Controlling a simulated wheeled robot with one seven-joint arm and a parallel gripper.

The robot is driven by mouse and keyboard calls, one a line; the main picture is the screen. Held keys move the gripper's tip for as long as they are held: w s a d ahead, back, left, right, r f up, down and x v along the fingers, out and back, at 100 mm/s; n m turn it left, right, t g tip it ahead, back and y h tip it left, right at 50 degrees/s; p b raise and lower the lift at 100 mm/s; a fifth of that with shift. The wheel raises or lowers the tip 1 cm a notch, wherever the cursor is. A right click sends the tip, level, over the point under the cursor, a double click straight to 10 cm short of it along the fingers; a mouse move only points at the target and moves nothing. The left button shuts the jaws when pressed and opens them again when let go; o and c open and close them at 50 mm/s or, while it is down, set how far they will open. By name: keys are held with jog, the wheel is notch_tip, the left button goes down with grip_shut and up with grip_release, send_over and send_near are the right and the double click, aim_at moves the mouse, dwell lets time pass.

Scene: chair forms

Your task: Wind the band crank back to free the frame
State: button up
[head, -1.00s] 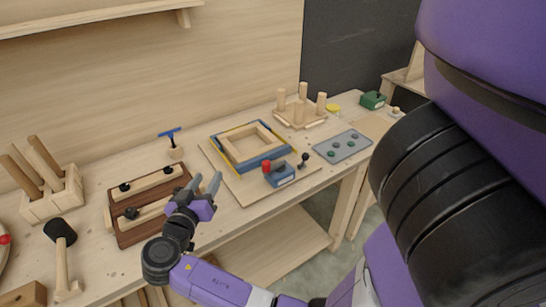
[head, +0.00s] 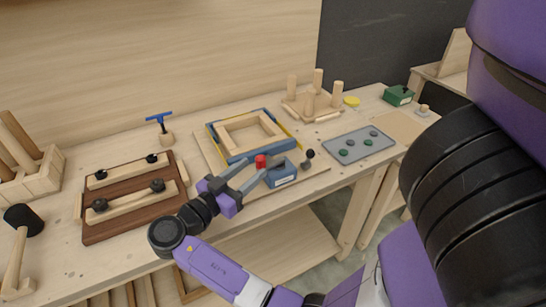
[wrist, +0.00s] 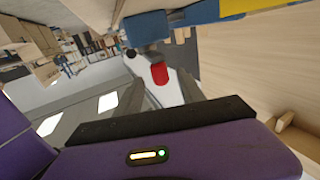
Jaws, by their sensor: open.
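The wooden frame (head: 228,139) lies flat inside blue corner pieces with a yellow band (head: 284,124) around it, on a pale board. At its front is a blue crank housing (head: 281,173) with a red knob (head: 261,161) on its left side and a black ball-topped lever (head: 309,155) to its right. My gripper (head: 252,168) is open, its fingertips close to the red knob. In the wrist view the red knob (wrist: 160,73) shows ahead between the two fingers, with the blue housing (wrist: 147,27) above it. I cannot tell whether the fingers touch the knob.
A brown clamping jig (head: 130,222) with black knobs is to the left, with a blue T-handle tool (head: 159,118) behind it. A grey tray (head: 336,155) with round pieces is to the right. A pegged wooden stand (head: 297,108) is behind.

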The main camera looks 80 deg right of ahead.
aim_at(257, 164)
jog(key=p+x, duration=0.2)
jog(key=x, duration=0.4)
jog(key=shift+r, duration=0.15)
jog(key=shift+s+d, duration=0.35)
jog(key=shift+d, duration=0.3)
grip_shut()
dwell(0.7)
